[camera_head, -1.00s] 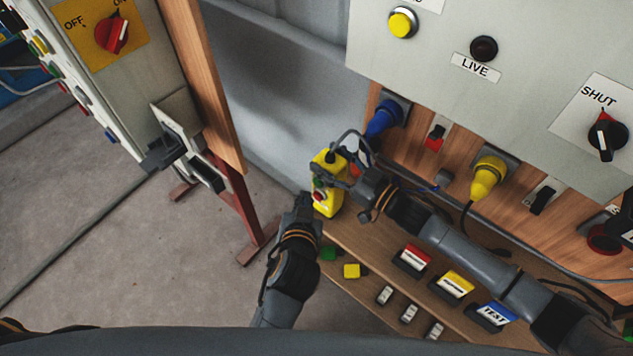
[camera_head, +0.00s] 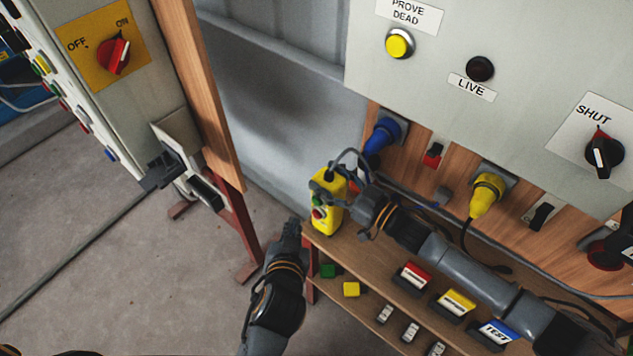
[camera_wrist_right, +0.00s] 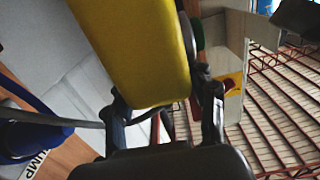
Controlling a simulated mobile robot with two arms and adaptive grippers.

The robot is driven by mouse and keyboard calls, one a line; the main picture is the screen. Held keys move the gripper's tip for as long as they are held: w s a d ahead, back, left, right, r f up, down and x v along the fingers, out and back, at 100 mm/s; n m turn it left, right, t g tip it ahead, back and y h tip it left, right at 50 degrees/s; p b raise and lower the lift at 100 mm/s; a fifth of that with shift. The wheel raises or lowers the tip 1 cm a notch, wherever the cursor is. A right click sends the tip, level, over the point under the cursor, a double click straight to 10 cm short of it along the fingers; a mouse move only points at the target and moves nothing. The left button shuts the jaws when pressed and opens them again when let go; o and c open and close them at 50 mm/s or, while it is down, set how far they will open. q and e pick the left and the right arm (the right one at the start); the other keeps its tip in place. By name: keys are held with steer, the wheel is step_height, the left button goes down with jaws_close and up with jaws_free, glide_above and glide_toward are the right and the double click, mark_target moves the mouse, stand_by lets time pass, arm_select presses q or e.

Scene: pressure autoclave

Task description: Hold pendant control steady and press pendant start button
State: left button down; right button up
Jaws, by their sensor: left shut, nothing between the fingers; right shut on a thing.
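The yellow pendant control (camera_head: 326,222) hangs upright in the head view, with a green and a red button on its front face. My right gripper (camera_head: 350,196) is shut on the pendant from the right. In the right wrist view the yellow pendant body (camera_wrist_right: 135,50) lies between my right gripper's fingers (camera_wrist_right: 165,105). My left gripper (camera_head: 291,228) is shut and empty, below and left of the pendant, apart from it.
A wooden shelf (camera_head: 385,262) with coloured labelled blocks lies below my right arm. Blue (camera_head: 382,136) and yellow (camera_head: 487,194) plugs sit on the panel behind. A grey cabinet with a red OFF/ON switch (camera_head: 114,54) stands left.

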steer(key=o, duration=1.6)
